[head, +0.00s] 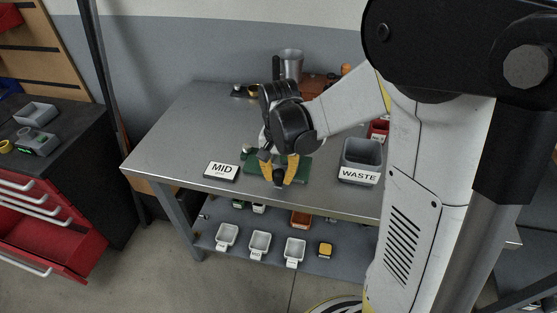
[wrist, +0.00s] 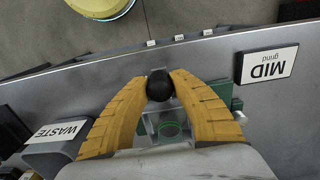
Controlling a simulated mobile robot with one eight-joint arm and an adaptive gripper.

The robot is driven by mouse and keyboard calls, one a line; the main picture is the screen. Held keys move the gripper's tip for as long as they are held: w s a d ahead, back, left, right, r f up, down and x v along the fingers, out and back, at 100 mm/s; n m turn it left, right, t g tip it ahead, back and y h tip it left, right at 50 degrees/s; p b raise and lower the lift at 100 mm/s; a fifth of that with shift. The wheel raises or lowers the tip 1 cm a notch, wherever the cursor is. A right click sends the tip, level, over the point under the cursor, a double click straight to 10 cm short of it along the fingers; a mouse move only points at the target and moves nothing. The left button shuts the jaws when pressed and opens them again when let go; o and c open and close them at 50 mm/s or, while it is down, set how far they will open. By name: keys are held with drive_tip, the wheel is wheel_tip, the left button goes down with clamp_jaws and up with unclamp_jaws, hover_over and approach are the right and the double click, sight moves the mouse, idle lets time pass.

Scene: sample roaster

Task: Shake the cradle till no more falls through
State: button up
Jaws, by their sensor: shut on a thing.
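My gripper (head: 279,170), with yellow fingers, is over the green base (head: 304,168) on the table. In the wrist view my gripper (wrist: 159,88) is shut on a round black knob (wrist: 159,86), one finger on each side. Below the knob a clear, box-like part shows, with a green ring (wrist: 171,128) in it. I take the knob and clear part to be the cradle, but much of it is hidden by the fingers and wrist. Whether anything is falling through cannot be seen.
A MID sign (head: 221,171) lies left of the green base; a grey WASTE bin (head: 361,160) stands to its right. A metal cup (head: 291,64) stands at the back. The table's left part is clear. White trays (head: 260,243) sit on the lower shelf.

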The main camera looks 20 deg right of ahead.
drive_tip(key=shift+w+a, duration=0.7)
drive_tip(key=shift+a, duration=0.25)
drive_tip(key=shift+w+a, duration=0.7)
drive_tip(key=shift+a, duration=0.2)
drive_tip(key=s+d, duration=0.1)
drive_tip(key=d, duration=0.1)
drive_tip(key=s+d, duration=0.1)
drive_tip(key=d, duration=0.1)
drive_tip(key=shift+s, duration=0.4)
drive_tip(key=shift+a, duration=0.1)
drive_tip(key=shift+w+a, duration=0.75)
drive_tip(key=shift+a, duration=0.25)
drive_tip(key=o, duration=1.1)
drive_tip(key=shift+c, duration=0.2)
drive_tip(key=shift+r, duration=0.1)
